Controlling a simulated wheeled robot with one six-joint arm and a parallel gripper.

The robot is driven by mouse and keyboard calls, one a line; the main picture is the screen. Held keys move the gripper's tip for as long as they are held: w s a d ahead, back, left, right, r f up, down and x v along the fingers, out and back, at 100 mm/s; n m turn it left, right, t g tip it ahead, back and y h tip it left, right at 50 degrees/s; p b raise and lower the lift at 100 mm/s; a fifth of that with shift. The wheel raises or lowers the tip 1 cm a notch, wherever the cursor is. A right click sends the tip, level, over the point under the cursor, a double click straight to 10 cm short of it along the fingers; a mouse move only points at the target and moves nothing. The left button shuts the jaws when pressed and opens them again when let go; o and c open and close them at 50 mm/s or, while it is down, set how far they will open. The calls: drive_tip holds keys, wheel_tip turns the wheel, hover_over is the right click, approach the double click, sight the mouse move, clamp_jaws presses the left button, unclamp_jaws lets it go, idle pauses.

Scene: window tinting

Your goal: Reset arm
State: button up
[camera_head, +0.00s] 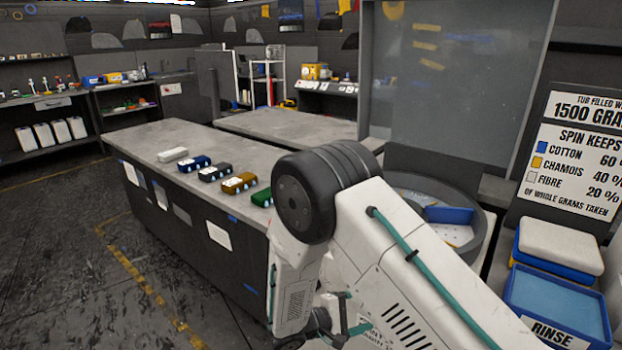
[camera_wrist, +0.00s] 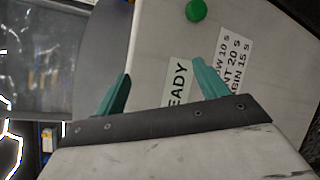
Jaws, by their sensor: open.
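My arm fills the lower middle of the head view, bent in front of the grey bench. My gripper (camera_wrist: 162,90) shows in the wrist view with its two teal fingers spread apart and nothing between them. Behind the fingers is a pale panel (camera_wrist: 150,50) with a label ending in "EADY", partly covered by a finger. A second label with times (camera_wrist: 232,60) and a green round button (camera_wrist: 196,10) are on the same panel. In the head view the gripper's fingertips cannot be made out clearly.
A round tub (camera_head: 483,222) holds a blue tray. A blue rinse bin (camera_head: 560,300) and a sign (camera_head: 580,150) are at right. Floor at left is clear.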

drive_tip(key=s+d+r+m+g+y, duration=0.1)
drive_tip(key=s+d+r+m+y, duration=0.2)
drive_tip(key=s+r, duration=0.6)
drive_tip(key=s+d+r+m+g+y, duration=0.2)
drive_tip(key=s+d+r+m+y, duration=0.2)
drive_tip(key=s+r, duration=0.6)
drive_tip(key=s+d+r+m+g+y, duration=0.2)
drive_tip(key=s+d+r+m+y, duration=0.1)
drive_tip(key=s+d+r+y, duration=0.4)
wheel_tip(320, 180, up, 8)
drive_tip(key=s+y, duration=0.1)
drive_tip(key=s, duration=0.2)
drive_tip(key=shift+f+m, duration=0.25)
drive_tip(key=shift+m, duration=0.15)
